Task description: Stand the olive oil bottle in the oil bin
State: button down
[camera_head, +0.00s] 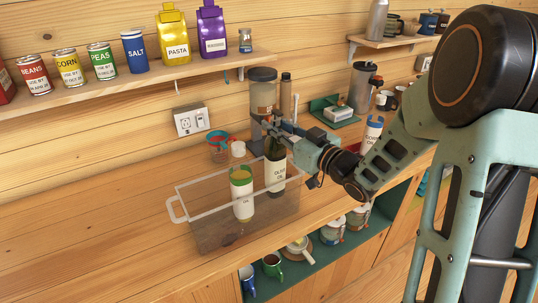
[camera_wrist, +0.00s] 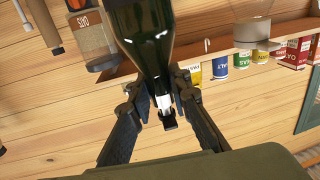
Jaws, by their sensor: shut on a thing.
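The olive oil bottle (camera_head: 276,175) is dark with a white label and looks upright. My gripper (camera_head: 274,132) is shut on its neck from above right. In the wrist view the dark bottle (camera_wrist: 148,40) runs up from between my gripper's two fingers (camera_wrist: 165,108). The oil bin (camera_head: 214,236) is a clear box with a pale rim and a side handle. The olive oil bottle's lower part shows within the bin's outline at its right end. I cannot tell whether its base touches the bin floor.
A yellowish oil bottle (camera_head: 242,200) with a white cap stands in the bin, left of the olive oil bottle. A clear dispenser (camera_head: 262,95) and a reddish cup (camera_head: 218,146) are behind. A shelf (camera_head: 150,82) of cans and packets runs above. The counter left of the bin is clear.

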jog(key=shift+f, duration=2.45)
jog(key=shift+f, duration=0.15)
jog(key=c, duration=1.8)
grip_release()
jog(key=shift+s+r, duration=0.1)
jog(key=shift+r, duration=0.1)
jog(key=b, duration=0.2)
send_near(280, 145)
